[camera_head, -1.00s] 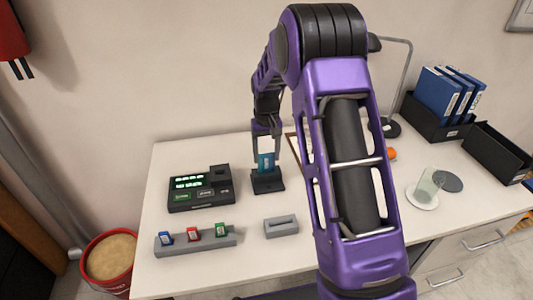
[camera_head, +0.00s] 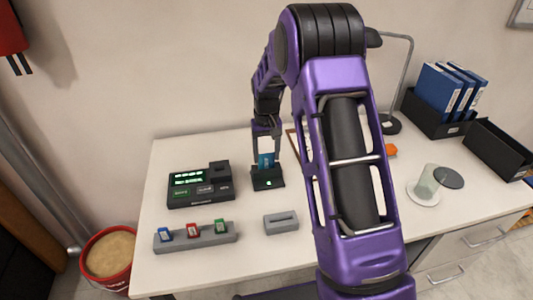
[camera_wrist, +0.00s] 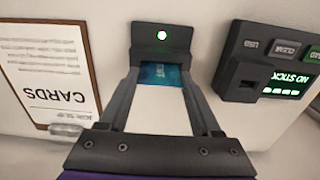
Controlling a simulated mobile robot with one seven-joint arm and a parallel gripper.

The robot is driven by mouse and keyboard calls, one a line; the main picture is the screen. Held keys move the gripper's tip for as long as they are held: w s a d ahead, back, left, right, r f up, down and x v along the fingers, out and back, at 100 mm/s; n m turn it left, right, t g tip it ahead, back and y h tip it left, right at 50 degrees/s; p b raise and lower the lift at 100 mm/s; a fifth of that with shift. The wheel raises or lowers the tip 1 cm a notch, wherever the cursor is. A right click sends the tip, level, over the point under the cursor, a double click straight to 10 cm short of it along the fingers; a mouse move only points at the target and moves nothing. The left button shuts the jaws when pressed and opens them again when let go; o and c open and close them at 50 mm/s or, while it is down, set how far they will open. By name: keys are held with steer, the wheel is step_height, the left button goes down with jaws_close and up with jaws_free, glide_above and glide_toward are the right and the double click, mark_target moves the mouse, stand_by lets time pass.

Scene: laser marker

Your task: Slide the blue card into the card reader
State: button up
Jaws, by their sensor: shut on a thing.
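The blue card (camera_head: 265,160) stands upright with its lower end in the slot of the black card reader (camera_head: 268,180). My gripper (camera_head: 266,147) is shut on the card's upper part, right above the reader. In the wrist view the card (camera_wrist: 160,74) shows between my fingertips (camera_wrist: 160,92), against the reader (camera_wrist: 161,38). A small light on the reader glows green in the head view and whitish green in the wrist view. The card's lower end is hidden in the reader.
A black keypad device (camera_head: 200,187) with a lit display stands left of the reader. A grey rack (camera_head: 195,237) with small blue, red and green pieces and a grey slotted block (camera_head: 281,222) lie in front. A clipboard (camera_wrist: 52,75) lies beside the reader.

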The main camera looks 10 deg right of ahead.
steer(key=o, duration=1.6)
steer(key=shift+c, duration=0.2)
steer(key=shift+r, duration=0.15)
step_height(320, 180, up, 23)
steer(key=p, duration=0.8)
